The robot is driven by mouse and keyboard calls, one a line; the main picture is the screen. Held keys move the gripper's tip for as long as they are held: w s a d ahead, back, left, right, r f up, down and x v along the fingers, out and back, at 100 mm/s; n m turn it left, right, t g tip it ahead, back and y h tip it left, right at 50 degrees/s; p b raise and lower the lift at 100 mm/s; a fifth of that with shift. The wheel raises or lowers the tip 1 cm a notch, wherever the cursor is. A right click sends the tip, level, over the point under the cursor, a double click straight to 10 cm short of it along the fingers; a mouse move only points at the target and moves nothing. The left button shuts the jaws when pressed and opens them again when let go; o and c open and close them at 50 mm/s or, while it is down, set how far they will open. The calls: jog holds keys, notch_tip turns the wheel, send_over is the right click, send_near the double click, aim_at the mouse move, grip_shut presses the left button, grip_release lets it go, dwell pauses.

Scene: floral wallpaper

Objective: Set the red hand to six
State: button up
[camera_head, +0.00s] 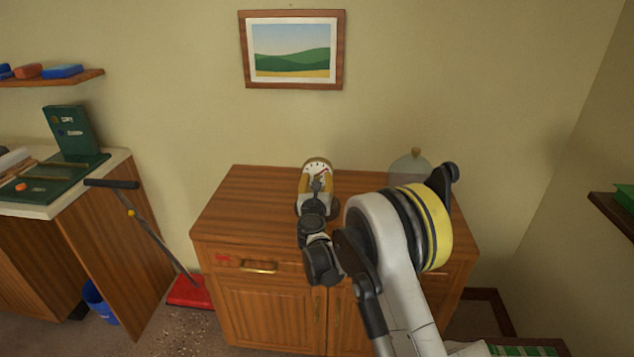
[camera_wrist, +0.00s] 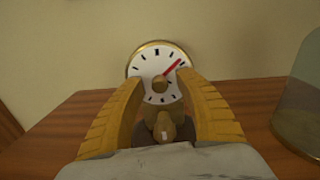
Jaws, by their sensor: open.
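A round white dial (camera_wrist: 147,66) with a brass rim and black marks stands upright on the wooden cabinet, facing me. It also shows in the head view (camera_head: 317,167). Its red hand (camera_wrist: 172,68) points to the upper right, from a brass knob (camera_wrist: 160,83) at the centre. The marks are too small to read surely. My gripper (camera_wrist: 160,77) is open, with one yellow finger to each side of the dial's lower half and nothing between the tips touching them visibly. The dial's bottom is partly hidden. In the head view my gripper (camera_head: 318,190) covers the lower dial.
The wooden cabinet top (camera_head: 255,190) is clear to the left of the dial. A glass dome (camera_head: 410,166) stands to the right, partly behind my arm. The wall with a framed picture (camera_head: 292,84) is close behind.

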grip_shut()
jog(key=shift+m, duration=0.3)
jog(key=m, duration=0.5)
jog(key=shift+b, duration=0.35)
jog(key=m, duration=0.6)
jog(key=shift+m, duration=0.4)
jog(key=m, duration=0.7)
jog(key=shift+b, duration=0.35)
jog(key=m, duration=0.6)
jog(key=shift+m, duration=0.3)
